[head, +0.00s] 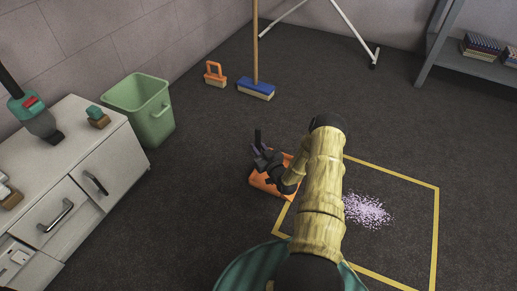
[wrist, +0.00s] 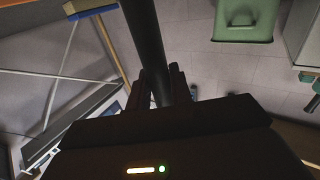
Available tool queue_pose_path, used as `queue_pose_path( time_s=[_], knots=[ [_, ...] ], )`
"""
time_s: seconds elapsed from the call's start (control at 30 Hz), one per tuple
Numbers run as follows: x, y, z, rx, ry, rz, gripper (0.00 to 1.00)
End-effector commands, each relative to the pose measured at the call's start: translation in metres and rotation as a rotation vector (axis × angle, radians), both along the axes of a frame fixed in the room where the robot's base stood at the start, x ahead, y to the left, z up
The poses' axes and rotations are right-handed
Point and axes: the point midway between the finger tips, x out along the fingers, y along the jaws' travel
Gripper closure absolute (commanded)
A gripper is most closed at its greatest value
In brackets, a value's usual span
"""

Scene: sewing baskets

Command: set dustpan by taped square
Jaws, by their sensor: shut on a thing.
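The orange dustpan (head: 263,184) is at the left edge of the yellow taped square (head: 435,235), low over or on the floor; I cannot tell whether it touches. Its dark upright handle (head: 258,135) sticks up above my gripper (head: 263,157). In the wrist view the dark handle (wrist: 146,35) runs between the fingers of my gripper (wrist: 168,88), which are shut on it. My arm hides part of the dustpan and the square's left side. A pale purple scatter of bits (head: 367,211) lies inside the square.
A green bin (head: 140,108) and a white cabinet (head: 75,165) stand at the left. A blue broom (head: 256,88) and an orange-handled brush (head: 215,75) are by the back wall. A grey shelf (head: 465,58) is at the back right. Floor between bin and dustpan is clear.

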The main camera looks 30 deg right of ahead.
Motion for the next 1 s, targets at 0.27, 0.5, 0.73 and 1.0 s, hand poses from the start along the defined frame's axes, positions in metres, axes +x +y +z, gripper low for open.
queue_pose_path(
  time_s=[0.27,0.5,0.73,1.0],
  knots=[
    [0.000,0.000,-0.001,0.000,0.001,0.000,0.57],
    [0.000,0.000,0.000,0.000,0.000,0.000,0.57],
    [-0.016,-0.002,0.003,0.001,0.003,-0.001,0.57],
    [-0.058,-0.004,0.005,0.001,0.004,-0.001,0.57]
  ],
)
